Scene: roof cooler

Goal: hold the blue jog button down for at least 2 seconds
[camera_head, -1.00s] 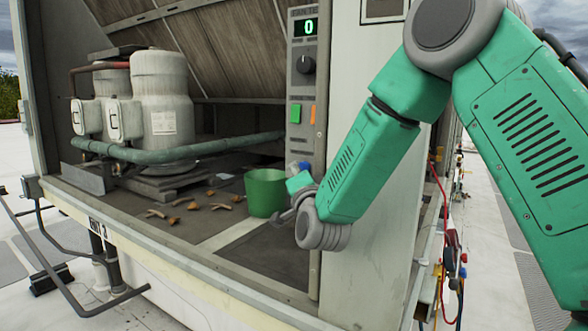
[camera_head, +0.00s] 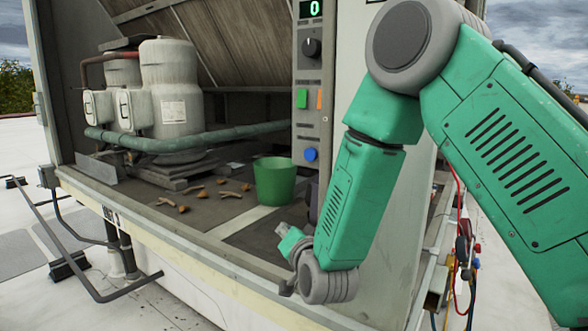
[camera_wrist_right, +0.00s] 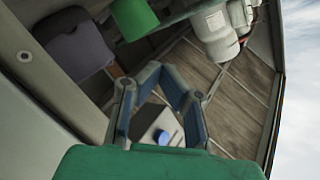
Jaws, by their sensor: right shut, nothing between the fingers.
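The blue jog button (camera_head: 311,154) is round and sits low on the grey control panel (camera_head: 313,78), uncovered in the head view. It also shows in the right wrist view (camera_wrist_right: 161,137), framed by my fingers. My right gripper (camera_head: 284,230) is below and slightly left of the button in the head view, apart from it. Its fingers (camera_wrist_right: 157,69) are shut with nothing between them. The panel's green display (camera_head: 315,9) reads 0. My left gripper is not in view.
Above the button are a black knob (camera_head: 312,47), a green button (camera_head: 302,98) and an orange one (camera_head: 319,99). A green bucket (camera_head: 274,181) stands on the floor left of the panel, beside scattered brown debris. White tanks (camera_head: 172,90) and a green pipe (camera_head: 185,143) are further left.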

